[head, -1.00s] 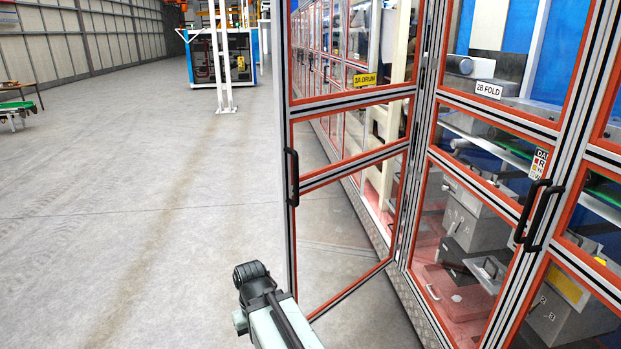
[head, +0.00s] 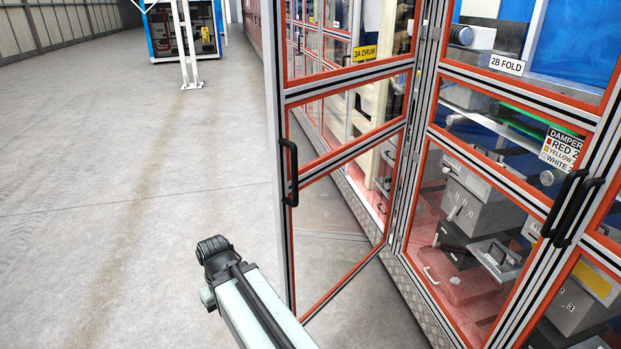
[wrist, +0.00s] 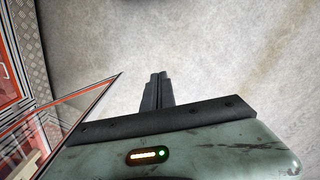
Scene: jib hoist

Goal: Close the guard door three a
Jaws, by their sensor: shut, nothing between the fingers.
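The guard door (head: 347,157) with the yellow 3A DRUM label (head: 367,52) stands swung open, out over the floor. Its clear panels have orange-red trim, and a black handle (head: 289,172) sits on its free left edge. My gripper (head: 213,250) is low in front of the door, left of its free edge and below the handle, apart from both. In the wrist view my gripper (wrist: 158,78) is shut and empty, pointing over bare floor. The door's lower edge (wrist: 95,98) shows left of it there.
The closed 2B FOLD panel (head: 507,65) with black handles (head: 572,208) is at the right, machinery behind it. A white post (head: 184,45) and blue-framed cabinet (head: 160,30) stand farther back. The floor (head: 120,200) at left is clear.

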